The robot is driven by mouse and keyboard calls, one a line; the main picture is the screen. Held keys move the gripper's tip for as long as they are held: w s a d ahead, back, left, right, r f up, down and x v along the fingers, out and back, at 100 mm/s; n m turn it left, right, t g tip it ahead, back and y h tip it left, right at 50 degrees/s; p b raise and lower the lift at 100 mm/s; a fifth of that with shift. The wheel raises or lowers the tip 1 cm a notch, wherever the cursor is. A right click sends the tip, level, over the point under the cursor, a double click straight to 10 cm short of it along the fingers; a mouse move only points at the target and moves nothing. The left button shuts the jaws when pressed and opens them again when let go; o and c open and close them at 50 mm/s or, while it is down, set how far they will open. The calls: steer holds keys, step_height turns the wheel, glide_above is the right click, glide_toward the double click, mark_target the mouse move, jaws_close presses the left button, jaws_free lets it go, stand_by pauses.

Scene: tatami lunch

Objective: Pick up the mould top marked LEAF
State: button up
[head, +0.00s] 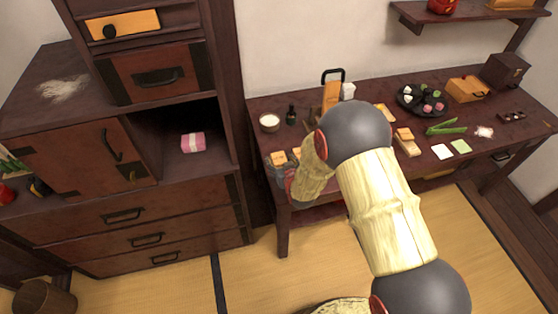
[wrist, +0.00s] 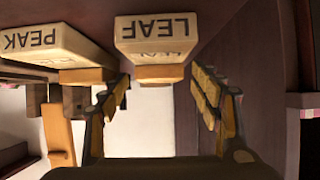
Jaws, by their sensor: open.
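The mould top marked LEAF (wrist: 155,33) is a pale wooden block with dark letters, at the top middle of the wrist view. A second block marked PEAK (wrist: 50,45) is to its left, apart from it. My gripper (wrist: 160,88) is open and empty, its two fingers spread either side of a line toward the LEAF block. The block lies beyond the fingertips, and I see no contact. In the head view two small wooden blocks (head: 278,158) show at the table's left front, beside my arm's end; their letters are too small to read. The fingers are not clear there.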

steer(key=shift+c, duration=1)
steer(key=c, duration=1)
steer(key=shift+o, duration=0.2)
steer(key=shift+r, duration=0.15)
